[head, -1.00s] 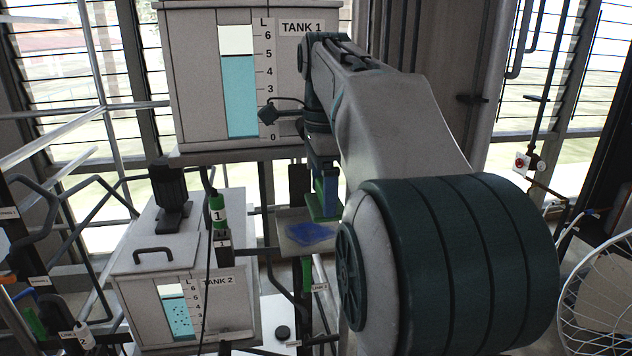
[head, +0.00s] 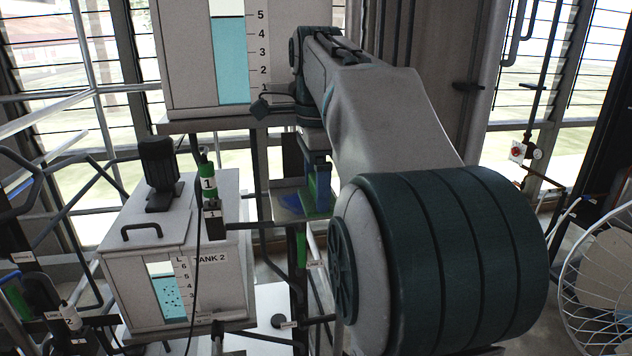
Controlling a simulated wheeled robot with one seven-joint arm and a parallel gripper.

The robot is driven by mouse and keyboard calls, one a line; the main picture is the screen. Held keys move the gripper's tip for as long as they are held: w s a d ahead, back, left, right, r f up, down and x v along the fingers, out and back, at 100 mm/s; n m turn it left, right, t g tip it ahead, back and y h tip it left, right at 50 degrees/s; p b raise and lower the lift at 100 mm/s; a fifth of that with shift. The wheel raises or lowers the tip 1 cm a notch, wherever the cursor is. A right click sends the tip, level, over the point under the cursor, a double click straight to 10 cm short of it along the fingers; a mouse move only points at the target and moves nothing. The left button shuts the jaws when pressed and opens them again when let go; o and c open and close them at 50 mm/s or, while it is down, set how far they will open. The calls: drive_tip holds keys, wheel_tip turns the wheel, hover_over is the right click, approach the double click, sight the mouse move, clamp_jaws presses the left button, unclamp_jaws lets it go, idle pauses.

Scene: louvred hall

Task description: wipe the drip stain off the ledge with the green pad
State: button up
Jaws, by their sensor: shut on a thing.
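The ledge (head: 277,213) is a small shelf below Tank 1, left of my arm. The blue drip stain (head: 291,203) shows on its left part. My gripper (head: 319,196) is shut on the green pad (head: 318,212), over the right part of the ledge. The pad is low at the ledge surface, but I cannot tell whether it touches. My gripper and the pad hide the right side of the ledge and perhaps some of the stain.
Tank 1 (head: 186,60) stands above and behind the ledge. A wire fan guard (head: 600,290) is at right.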

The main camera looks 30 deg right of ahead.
sight(313, 172)
drive_tip(key=shift+f+b, duration=0.7)
drive_tip(key=shift+f, duration=0.3)
idle(0.3)
drive_tip(key=shift+w+d+r+p, duration=0.15)
drive_tip(key=shift+w+r+p, duration=0.05)
drive_tip(key=shift+w+p, duration=0.25)
drive_tip(key=shift+w+d+r+p, duration=0.1)
drive_tip(key=shift+w+d+p, duration=0.15)
drive_tip(key=shift+w+p, duration=0.7)
drive_tip(key=shift+w+r+p, duration=0.1)
drive_tip(key=shift+p, duration=0.2)
